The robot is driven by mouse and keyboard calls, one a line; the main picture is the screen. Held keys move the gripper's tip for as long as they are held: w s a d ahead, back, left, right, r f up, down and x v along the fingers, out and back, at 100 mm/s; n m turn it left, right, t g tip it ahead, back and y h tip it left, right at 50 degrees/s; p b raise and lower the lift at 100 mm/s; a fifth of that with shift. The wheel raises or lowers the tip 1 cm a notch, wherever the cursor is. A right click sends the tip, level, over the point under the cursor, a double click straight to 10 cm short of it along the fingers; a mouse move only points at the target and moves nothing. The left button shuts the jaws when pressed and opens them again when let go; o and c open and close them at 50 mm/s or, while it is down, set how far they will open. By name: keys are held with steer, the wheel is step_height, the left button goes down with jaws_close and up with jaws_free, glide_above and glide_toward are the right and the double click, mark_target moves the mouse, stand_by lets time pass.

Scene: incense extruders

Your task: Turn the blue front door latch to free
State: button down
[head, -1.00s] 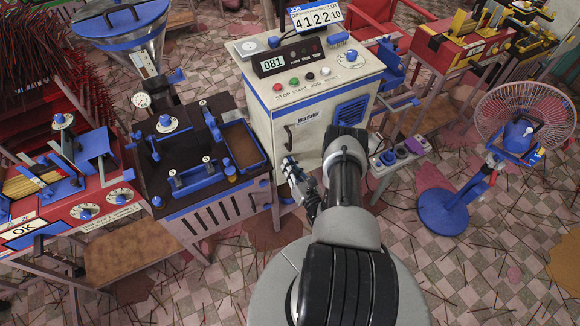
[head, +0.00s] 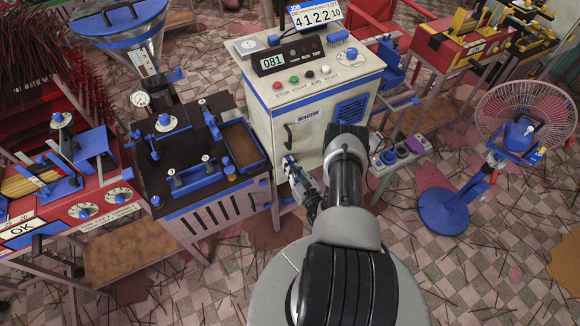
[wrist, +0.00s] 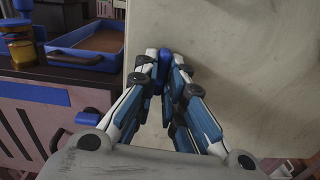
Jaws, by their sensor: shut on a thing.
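The blue front door latch (wrist: 166,56) shows in the wrist view as a small blue piece against the cream cabinet door (wrist: 220,60). My gripper (wrist: 165,68) is shut on it, with one finger on each side. In the head view my gripper (head: 290,163) is at the lower left of the door of the white cabinet (head: 262,105), below its dark handle (head: 288,137). The latch is hidden by my fingers in the head view. Its exact turn angle is hard to tell.
A dark workbench with a blue tray (head: 240,141) stands close to the left of the cabinet; the tray also shows in the wrist view (wrist: 85,61). A low stand with knobs (head: 400,155) is on the right.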

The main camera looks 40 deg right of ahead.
steer(key=n+b, duration=0.1)
steer(key=n, duration=0.7)
steer(key=shift+d+r+n, duration=0.1)
steer(key=shift+n, duration=0.6)
steer(key=c, duration=1.7)
jaws_free()
steer(key=shift+s, duration=0.1)
steer(key=v, duration=0.7)
steer(key=shift+s, duration=0.2)
